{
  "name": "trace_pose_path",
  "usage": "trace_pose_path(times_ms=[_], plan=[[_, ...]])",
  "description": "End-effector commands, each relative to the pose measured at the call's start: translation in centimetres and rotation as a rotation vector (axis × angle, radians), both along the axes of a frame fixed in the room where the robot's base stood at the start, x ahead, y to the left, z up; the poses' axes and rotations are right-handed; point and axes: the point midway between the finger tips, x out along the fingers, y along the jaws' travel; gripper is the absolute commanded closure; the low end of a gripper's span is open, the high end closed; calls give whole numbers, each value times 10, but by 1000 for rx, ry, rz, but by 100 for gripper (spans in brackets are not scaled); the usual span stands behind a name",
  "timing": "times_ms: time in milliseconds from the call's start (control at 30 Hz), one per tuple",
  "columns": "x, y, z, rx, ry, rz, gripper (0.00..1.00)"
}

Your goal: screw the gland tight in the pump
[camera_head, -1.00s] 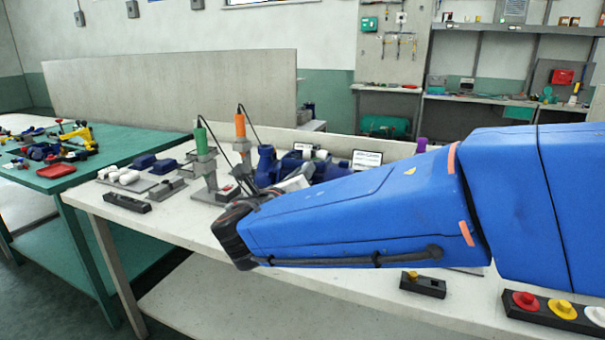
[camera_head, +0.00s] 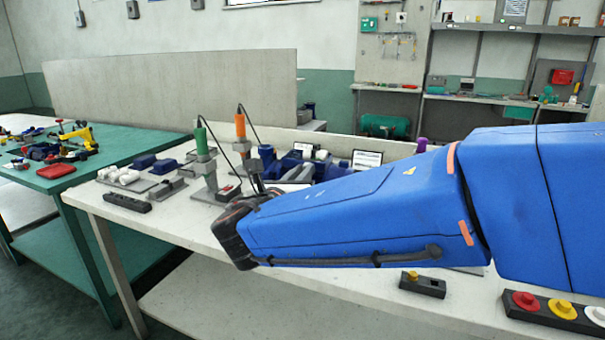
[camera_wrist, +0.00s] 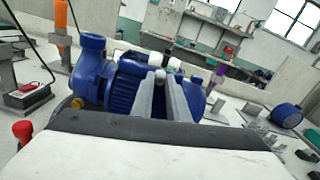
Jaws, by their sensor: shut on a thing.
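The blue pump (camera_wrist: 122,88) stands just beyond my gripper in the wrist view, with its upright port at the left and its ribbed body to the right. In the head view part of the pump (camera_head: 267,158) shows behind my wrist. My gripper (camera_wrist: 160,76) reaches toward the pump body, its grey fingers close together. A small pale piece shows between the tips; I take it as the gland, mostly hidden by the fingers. Whether it sits in the pump's hole I cannot tell.
A green-handled tool (camera_head: 202,140) and an orange-handled tool (camera_head: 240,124) stand upright on the left of the bench. White and blue parts (camera_head: 125,177) lie farther left. A button box (camera_head: 560,308) and a small black block (camera_head: 422,285) sit at the front right.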

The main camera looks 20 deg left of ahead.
Motion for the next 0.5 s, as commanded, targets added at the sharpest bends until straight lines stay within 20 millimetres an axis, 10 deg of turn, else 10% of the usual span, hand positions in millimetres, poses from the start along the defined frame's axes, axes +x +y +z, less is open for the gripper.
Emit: trace_pose_path(times_ms=[500], plan=[[0,0,0,-87,3,0,69]])
